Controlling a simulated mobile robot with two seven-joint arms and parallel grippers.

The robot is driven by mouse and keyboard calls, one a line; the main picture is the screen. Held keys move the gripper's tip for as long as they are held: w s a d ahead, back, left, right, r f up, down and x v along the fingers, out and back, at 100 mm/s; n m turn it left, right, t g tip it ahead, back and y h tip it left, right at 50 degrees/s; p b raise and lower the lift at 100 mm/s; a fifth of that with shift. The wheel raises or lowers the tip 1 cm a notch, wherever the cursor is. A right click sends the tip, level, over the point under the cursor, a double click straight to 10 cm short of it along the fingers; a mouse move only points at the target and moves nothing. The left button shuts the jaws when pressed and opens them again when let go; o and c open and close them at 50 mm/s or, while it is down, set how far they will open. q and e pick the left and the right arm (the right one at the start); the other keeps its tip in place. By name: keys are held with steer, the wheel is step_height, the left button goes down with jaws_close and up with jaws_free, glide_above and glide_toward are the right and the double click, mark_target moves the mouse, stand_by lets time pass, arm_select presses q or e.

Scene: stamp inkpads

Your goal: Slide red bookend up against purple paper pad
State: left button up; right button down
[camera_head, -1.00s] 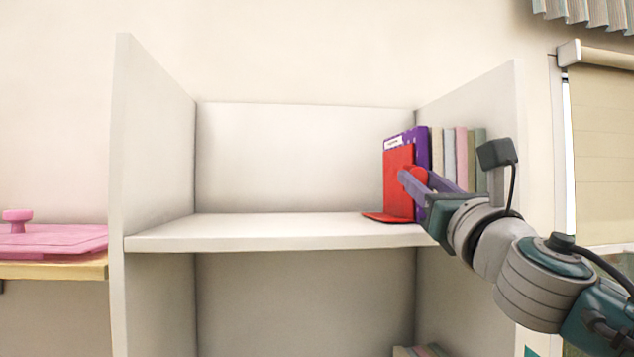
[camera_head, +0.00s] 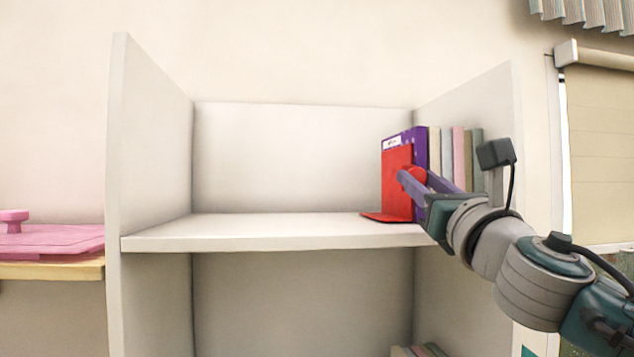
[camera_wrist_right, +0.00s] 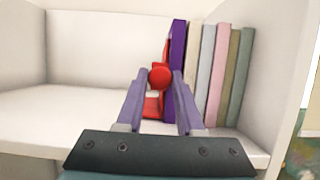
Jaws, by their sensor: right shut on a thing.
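The red bookend (camera_head: 396,182) stands upright on the upper shelf, its flat foot reaching left along the board. The purple paper pad (camera_head: 421,150) stands just to its right, with a white label at the top. In the head view the bookend overlaps the pad's face. In the right wrist view the bookend (camera_wrist_right: 153,105) is close beside the pad (camera_wrist_right: 178,55); I cannot tell whether they touch all along. My right gripper (camera_head: 408,175) is shut on the bookend's round red knob (camera_wrist_right: 160,76), which sits between the fingertips. My left gripper is not in view.
Several pads or books (camera_head: 459,158) in cream, grey, pink and green stand right of the purple pad, near the shelf unit's right wall. The shelf board (camera_head: 270,230) is bare to the left. A pink item (camera_head: 50,240) lies on a wooden surface at far left.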

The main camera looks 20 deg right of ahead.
steer(key=shift+d, duration=0.2)
steer(key=c, duration=0.8)
jaws_free()
steer(key=shift+s, duration=0.1)
steer(key=b+v, duration=0.4)
steer(key=v, duration=0.6)
